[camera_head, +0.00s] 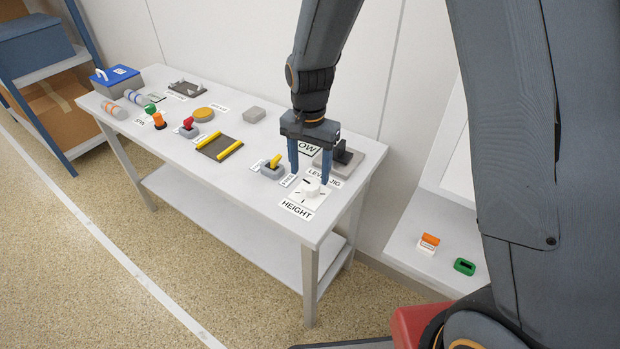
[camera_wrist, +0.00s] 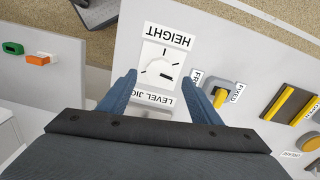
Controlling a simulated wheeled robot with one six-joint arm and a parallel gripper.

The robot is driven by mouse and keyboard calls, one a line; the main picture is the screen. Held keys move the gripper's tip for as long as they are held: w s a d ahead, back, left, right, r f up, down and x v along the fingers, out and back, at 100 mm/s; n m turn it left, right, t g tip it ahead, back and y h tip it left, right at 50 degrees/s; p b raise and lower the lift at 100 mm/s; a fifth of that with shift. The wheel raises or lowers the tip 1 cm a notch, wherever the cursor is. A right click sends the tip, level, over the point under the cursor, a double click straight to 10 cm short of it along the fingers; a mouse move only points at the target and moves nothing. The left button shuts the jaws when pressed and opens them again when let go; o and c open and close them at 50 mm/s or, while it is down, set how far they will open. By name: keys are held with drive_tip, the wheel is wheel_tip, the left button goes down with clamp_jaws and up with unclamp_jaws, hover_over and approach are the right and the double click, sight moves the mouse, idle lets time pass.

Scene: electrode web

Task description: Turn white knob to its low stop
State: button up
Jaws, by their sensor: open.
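The white knob (camera_head: 311,187) sits on a white dial plate (camera_head: 298,200) marked HEIGHT at the right end of the white table. It also shows in the wrist view (camera_wrist: 154,72), with a dark pointer mark toward the lower right and tick lines around it. My gripper (camera_head: 309,176) is above the knob with its two blue fingers apart. In the wrist view the fingers (camera_wrist: 168,85) stand on either side of the plate's lower part, and nothing is between them that I can see touching. Whether the fingertips reach the knob's height cannot be told.
A yellow-handled switch (camera_head: 272,167) stands left of the dial. A grey jig block (camera_head: 343,158) is close behind the gripper. Yellow bars on a dark plate (camera_head: 216,147) and several other items lie farther left. An orange block (camera_head: 428,243) and a green block (camera_head: 464,267) lie on a right-hand surface.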

sight(310, 184)
drive_tip(key=shift+f+p, duration=0.35)
drive_tip(key=shift+f, duration=1.7)
drive_tip(key=c, duration=1)
drive_tip(key=shift+c, duration=0.2)
